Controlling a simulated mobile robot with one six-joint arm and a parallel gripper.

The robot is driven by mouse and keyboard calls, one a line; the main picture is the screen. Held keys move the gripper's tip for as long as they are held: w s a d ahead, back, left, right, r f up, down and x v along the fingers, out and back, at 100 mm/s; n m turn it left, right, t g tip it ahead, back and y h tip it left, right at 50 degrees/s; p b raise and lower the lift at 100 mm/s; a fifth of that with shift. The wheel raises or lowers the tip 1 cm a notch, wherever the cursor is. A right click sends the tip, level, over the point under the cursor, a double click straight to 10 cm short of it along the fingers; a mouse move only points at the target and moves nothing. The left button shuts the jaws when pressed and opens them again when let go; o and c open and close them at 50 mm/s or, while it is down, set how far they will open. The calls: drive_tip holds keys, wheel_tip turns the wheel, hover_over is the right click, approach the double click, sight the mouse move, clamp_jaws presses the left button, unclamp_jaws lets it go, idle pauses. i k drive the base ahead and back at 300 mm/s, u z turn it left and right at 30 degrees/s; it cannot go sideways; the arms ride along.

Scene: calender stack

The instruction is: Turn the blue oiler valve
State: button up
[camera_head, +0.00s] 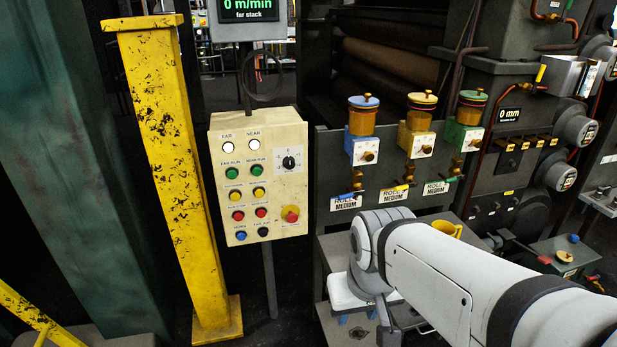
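The blue oiler (362,116) is the leftmost of three on the dark machine panel. It has an amber glass, a blue lid and a blue block with a white face and brass knob (369,156). Below it, a small brass valve (357,184) sits above a "ROLL MEDIUM" label; its lever's exact angle is too small to tell. My arm comes in from the lower right and bends down below the panel. My gripper (356,316) seems to be the white part with blue tips under the wrist, well below the valve and apart from it. The wrist partly hides it.
A yellow oiler (417,125) and a green oiler (465,120) stand to the right with similar valves. A cream button panel (259,178) and a yellow post (176,160) stand left. A yellow mug (444,229) sits behind my arm. The space before the valves looks clear.

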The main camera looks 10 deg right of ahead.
sight(361, 192)
drive_tip(key=z, duration=0.05)
drive_tip(key=i, duration=0.85)
drive_tip(key=u, duration=0.1)
